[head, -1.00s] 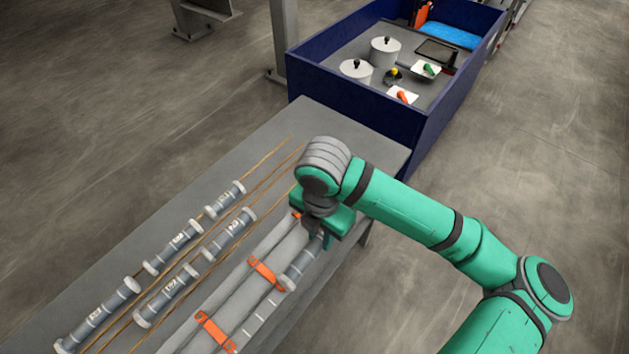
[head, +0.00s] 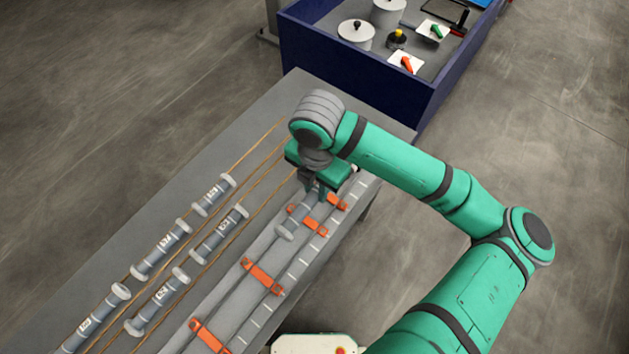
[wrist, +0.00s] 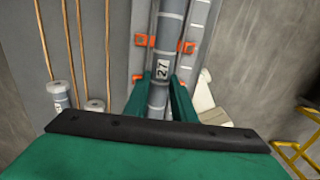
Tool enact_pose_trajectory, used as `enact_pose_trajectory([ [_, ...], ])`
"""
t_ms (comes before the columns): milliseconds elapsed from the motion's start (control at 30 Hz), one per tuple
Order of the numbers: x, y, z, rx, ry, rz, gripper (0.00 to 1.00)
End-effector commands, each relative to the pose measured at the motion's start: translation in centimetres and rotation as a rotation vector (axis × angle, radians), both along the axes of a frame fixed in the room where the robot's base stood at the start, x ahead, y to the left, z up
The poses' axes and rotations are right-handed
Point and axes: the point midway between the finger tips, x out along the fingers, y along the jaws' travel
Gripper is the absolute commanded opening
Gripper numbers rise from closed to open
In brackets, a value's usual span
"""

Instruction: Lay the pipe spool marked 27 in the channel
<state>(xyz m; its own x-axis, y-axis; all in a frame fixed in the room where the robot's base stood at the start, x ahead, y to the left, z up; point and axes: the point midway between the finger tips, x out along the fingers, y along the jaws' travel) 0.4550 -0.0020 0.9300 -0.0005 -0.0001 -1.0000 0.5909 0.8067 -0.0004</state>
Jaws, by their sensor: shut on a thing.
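The grey pipe spool marked 27 (wrist: 163,70) is between the green fingers of my gripper (wrist: 162,92) in the wrist view, its label facing the camera. Orange clip parts (wrist: 187,47) show on both sides of the spool in the wrist view. I cannot tell whether the spool touches the channel floor.
Several other labelled spools (head: 161,250) lie between brown rods (head: 250,150) on the table's left. A white-marked scale strip (head: 292,277) runs along the channel's right side. A blue-walled bin (head: 350,85) with lidded pots stands beyond the table's far end.

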Motion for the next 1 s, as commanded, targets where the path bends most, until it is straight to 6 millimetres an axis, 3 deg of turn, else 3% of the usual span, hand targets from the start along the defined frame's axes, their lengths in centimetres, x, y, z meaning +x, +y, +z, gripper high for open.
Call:
enact_pose_trajectory([
  [700, 0.0, 0.3, -4.8, -0.001, 0.001, 0.005, 0.00],
  [1000, 0.0, 0.3, -5.9, -0.001, 0.001, 0.005, 0.00],
])
